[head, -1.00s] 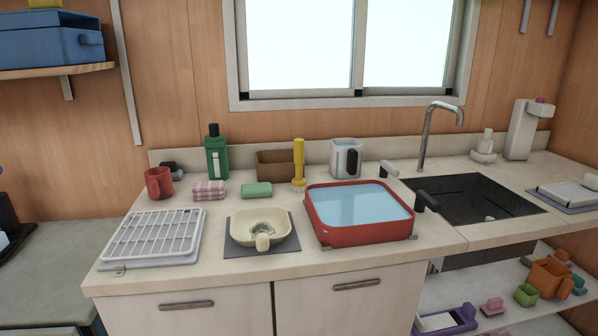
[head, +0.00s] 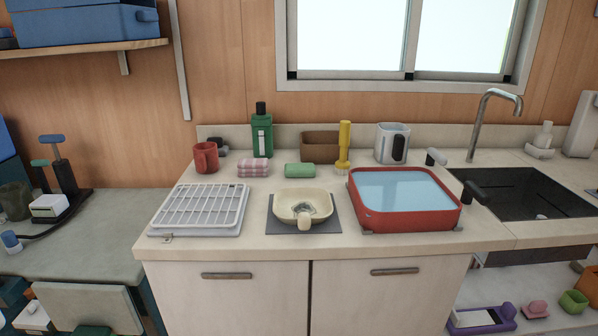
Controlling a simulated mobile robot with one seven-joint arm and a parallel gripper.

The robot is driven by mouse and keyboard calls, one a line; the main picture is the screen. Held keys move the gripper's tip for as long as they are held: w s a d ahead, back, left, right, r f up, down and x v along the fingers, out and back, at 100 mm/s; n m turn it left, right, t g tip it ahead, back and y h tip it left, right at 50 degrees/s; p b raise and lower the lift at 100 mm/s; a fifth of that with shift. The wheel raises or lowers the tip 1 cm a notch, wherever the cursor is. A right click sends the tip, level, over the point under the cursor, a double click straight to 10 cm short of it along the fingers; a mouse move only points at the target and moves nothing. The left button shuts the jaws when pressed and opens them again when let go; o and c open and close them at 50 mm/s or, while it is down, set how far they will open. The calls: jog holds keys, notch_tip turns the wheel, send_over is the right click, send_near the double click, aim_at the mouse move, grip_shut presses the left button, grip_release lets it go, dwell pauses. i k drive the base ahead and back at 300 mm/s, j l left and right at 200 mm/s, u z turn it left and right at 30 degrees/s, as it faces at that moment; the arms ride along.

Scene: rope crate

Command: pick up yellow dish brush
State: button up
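The yellow dish brush (head: 344,145) stands upright at the back of the counter, handle up and pale bristles down. It is between the brown box (head: 320,144) and the white and black container (head: 392,144), just behind the red basin (head: 406,219) of water. Its lower end is close to the basin's back left corner; I cannot tell whether they touch. My gripper is not in the head view.
A green bottle (head: 262,134), a red mug (head: 206,157), a folded checked cloth (head: 252,168) and a green sponge (head: 299,170) stand left of the brush. A white rack (head: 199,208) and a cream bowl (head: 303,205) on a dark mat are in front. The sink (head: 530,199) is at right.

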aim_at(343, 166)
jog(key=i+l+u, duration=0.25)
jog(key=l, duration=0.35)
jog(key=i+l+u, duration=0.15)
jog(key=i+l, duration=0.3)
jog(key=i, duration=0.25)
jog(key=i+l, duration=0.15)
jog(key=i, duration=0.25)
